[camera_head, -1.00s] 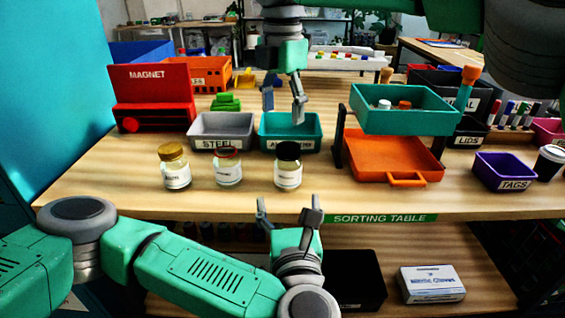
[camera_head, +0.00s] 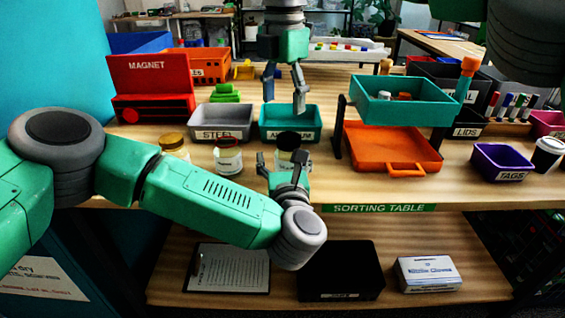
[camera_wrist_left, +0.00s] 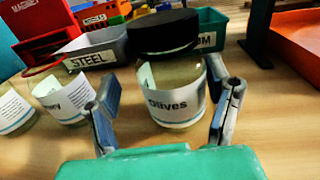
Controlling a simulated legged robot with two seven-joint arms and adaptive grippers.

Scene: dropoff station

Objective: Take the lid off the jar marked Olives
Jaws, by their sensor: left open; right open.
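The Olives jar is a glass jar (camera_wrist_left: 182,107) with a white label and a black lid (camera_wrist_left: 163,32). It stands upright on the table with its lid on. In the head view the jar (camera_head: 285,158) is partly hidden behind my left gripper (camera_head: 283,165). In the left wrist view my left gripper (camera_wrist_left: 165,115) is open, with one finger on each side of the jar's lower body; I cannot tell whether they touch it. My right gripper (camera_head: 285,88) is open and empty above the teal aluminum bin (camera_head: 290,136).
A red-rimmed jar (camera_head: 228,158) and a gold-lidded jar (camera_head: 173,146) stand to the left. The grey STEEL bin (camera_head: 221,134) is behind them. An orange tray (camera_head: 393,165) under a raised teal tray (camera_head: 405,115) is at right. The table front right of the Olives jar is clear.

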